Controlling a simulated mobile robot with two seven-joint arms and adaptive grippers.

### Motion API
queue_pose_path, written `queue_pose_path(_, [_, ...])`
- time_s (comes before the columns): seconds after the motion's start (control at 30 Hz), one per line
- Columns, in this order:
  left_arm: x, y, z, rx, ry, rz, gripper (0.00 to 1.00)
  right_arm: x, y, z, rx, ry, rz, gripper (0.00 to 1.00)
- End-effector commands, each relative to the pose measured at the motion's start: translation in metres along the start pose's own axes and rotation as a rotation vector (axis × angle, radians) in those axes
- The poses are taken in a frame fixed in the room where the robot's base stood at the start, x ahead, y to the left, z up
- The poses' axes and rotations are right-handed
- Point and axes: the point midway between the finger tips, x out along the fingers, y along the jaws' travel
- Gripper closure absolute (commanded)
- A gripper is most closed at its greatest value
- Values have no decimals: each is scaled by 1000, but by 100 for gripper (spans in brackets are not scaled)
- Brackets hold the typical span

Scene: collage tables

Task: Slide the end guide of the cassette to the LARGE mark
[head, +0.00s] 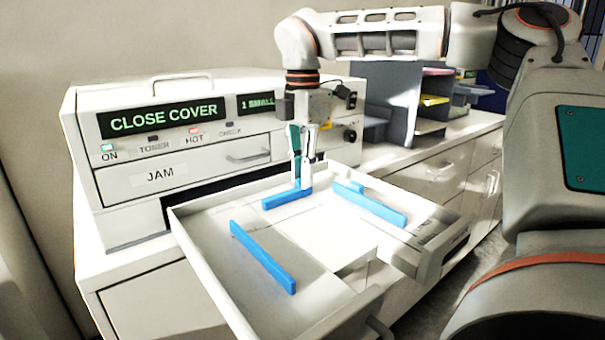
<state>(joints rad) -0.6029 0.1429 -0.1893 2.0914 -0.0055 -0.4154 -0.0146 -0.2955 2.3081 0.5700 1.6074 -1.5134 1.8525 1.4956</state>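The cassette (196,243) is a white open tray pulled out of the printer, with white paper inside. A short blue guide (275,202), which looks like the end guide, stands across the tray near the printer. Two longer blue side guides (262,257) (372,204) stand to its left and right. My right gripper (302,186) points straight down with its fingertips at the right part of the short guide. The fingers are close together; whether they clamp the guide is too small to tell. The LARGE mark cannot be read. My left gripper is out of view.
The printer (125,183) behind the cassette shows "CLOSE COVER" and "1 SMALL" on its displays and has a JAM drawer. A grey organizer (397,90) stands on the cabinet (433,172) at the back right. My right arm crosses above the cassette's right side.

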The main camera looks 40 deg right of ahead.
Motion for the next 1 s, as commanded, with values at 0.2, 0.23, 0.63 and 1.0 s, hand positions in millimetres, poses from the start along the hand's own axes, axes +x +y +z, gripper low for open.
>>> queue_pose_path(0.2, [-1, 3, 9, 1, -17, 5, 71, -1, 0, 0, 0, 0, 2, 70])
queue_pose_path(0.23, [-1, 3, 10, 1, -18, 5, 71, -1, 0, 0, 0, 0, 2, 70])
queue_pose_path(0.63, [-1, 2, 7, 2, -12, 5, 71, -28, 1, 0, 3, -3, 7, 70])
queue_pose_path(1.0, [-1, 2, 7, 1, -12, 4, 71, -99, 0, 0, 3, -3, 6, 70])
